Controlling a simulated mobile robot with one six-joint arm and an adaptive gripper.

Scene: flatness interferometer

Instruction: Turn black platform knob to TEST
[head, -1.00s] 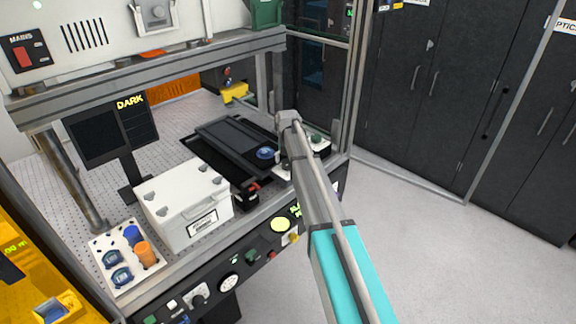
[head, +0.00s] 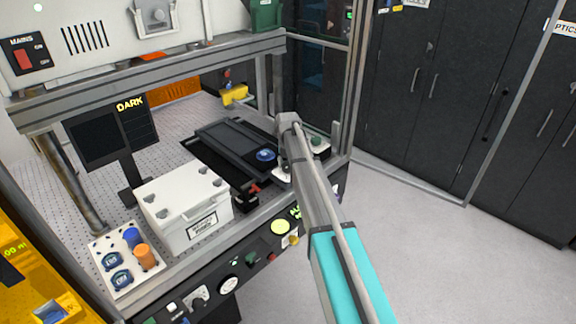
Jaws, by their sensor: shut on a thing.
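My arm reaches up from the bottom of the head view and ends over a small pale control plate (head: 281,174) at the right of the bench. My gripper (head: 284,160) is mostly hidden behind my own wrist and forearm. It is shut, down at the plate, but its fingertips cannot be seen. The black platform knob is hidden behind my arm, so its pointer and the TEST mark cannot be read. A green button or knob (head: 317,141) shows on the plate to the right of my arm.
A dark platform (head: 237,143) with a round blue piece (head: 265,155) lies left of my wrist. A white box (head: 185,205) and a pale tray (head: 103,243) with blue and orange pieces stand at the front left. A metal frame post (head: 352,90) rises close on the right.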

